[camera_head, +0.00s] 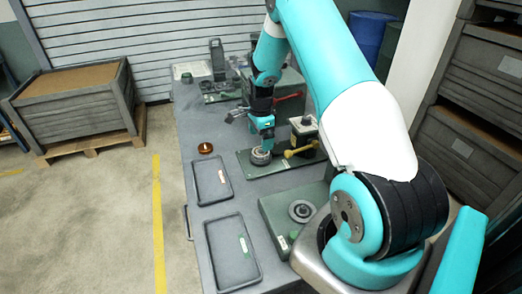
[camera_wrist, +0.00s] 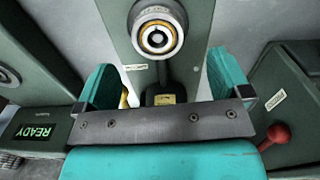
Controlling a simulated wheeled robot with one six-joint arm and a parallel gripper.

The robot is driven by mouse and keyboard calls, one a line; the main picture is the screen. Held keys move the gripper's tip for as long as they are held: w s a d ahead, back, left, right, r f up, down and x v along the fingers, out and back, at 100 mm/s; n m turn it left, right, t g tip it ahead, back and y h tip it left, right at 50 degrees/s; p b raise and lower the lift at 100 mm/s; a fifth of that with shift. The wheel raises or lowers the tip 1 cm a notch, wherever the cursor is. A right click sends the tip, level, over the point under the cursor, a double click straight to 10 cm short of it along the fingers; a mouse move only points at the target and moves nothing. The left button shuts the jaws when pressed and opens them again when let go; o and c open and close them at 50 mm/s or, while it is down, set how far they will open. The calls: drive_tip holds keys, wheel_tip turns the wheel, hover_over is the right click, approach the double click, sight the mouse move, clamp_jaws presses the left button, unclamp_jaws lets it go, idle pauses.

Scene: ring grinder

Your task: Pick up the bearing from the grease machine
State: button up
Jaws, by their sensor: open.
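The bearing (camera_head: 260,157) is a round metal ring on the green base plate of the grease machine (camera_head: 283,165). In the wrist view the bearing (camera_wrist: 157,38) shows as pale concentric rings with a yellowish band, at the top centre on the machine's green plate (camera_wrist: 200,18). My gripper (camera_head: 263,138) is just above the bearing in the head view. In the wrist view my gripper (camera_wrist: 160,68) has its two teal fingers wide apart, with nothing between them. The bearing appears beyond the fingertips, roughly centred between them. Whether the fingers touch it cannot be told.
A yellow handle (camera_head: 300,150) and a dark block stand right of the bearing. An amber ring (camera_head: 205,148) and two dark trays (camera_head: 211,180) (camera_head: 232,252) lie to the left. A green machine (camera_head: 300,211) stands in front. A red knob (camera_wrist: 278,132) and READY display (camera_wrist: 33,131) flank my gripper.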

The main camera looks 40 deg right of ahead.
sight(261, 152)
drive_tip(key=shift+s+a+f+p, duration=0.1)
drive_tip(key=shift+f+p, duration=0.65)
drive_tip(key=shift+f, duration=0.65)
drive_tip(key=shift+a+f+p, duration=0.1)
drive_tip(key=shift+f+p, duration=0.6)
drive_tip(key=shift+f, duration=0.7)
drive_tip(key=shift+d, duration=0.1)
drive_tip(key=c, duration=1.1)
drive_tip(key=shift+r, duration=0.1)
drive_tip(key=shift+c, duration=0.2)
